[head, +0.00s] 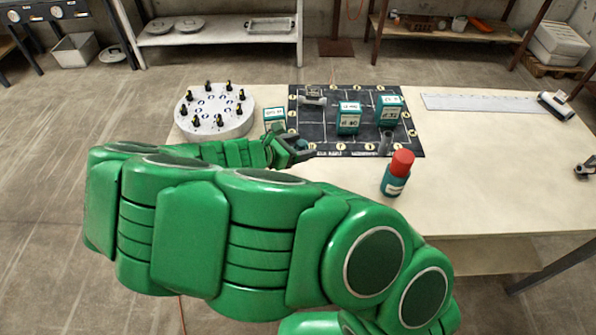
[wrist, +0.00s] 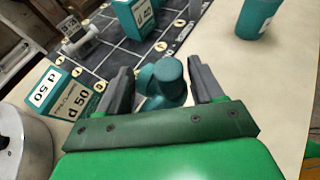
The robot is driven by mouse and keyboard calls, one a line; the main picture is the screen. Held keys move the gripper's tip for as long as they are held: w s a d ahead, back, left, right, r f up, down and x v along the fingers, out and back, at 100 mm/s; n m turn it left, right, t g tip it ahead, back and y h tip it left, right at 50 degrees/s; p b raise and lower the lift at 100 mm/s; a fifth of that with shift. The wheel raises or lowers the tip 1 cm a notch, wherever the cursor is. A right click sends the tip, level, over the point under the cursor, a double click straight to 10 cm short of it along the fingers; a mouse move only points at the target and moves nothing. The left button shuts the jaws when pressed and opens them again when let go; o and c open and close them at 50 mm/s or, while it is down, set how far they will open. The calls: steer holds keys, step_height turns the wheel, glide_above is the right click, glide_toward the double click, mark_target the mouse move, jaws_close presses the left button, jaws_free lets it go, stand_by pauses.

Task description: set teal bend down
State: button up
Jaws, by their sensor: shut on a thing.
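The teal bend (wrist: 163,78) sits between the two dark fingers of my gripper (wrist: 165,88) in the wrist view. My gripper is shut on it. In the head view my gripper (head: 292,150) is over the table by the near left edge of the black grid mat (head: 340,151). The bend is too small and too covered there to make out clearly. I cannot tell whether it touches the surface below.
Teal boxes stand on the mat, one in its middle (head: 348,118) and one at right (head: 389,110). Another teal box (head: 274,117) is at its left edge. A red-capped bottle (head: 396,174) stands in front. A white round holder (head: 214,125) is left. The table's right is mostly clear.

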steer(key=shift+f, duration=3.9)
steer(key=shift+f, duration=0.1)
steer(key=o, duration=1)
steer(key=shift+o, duration=0.2)
steer(key=shift+v, duration=6.05)
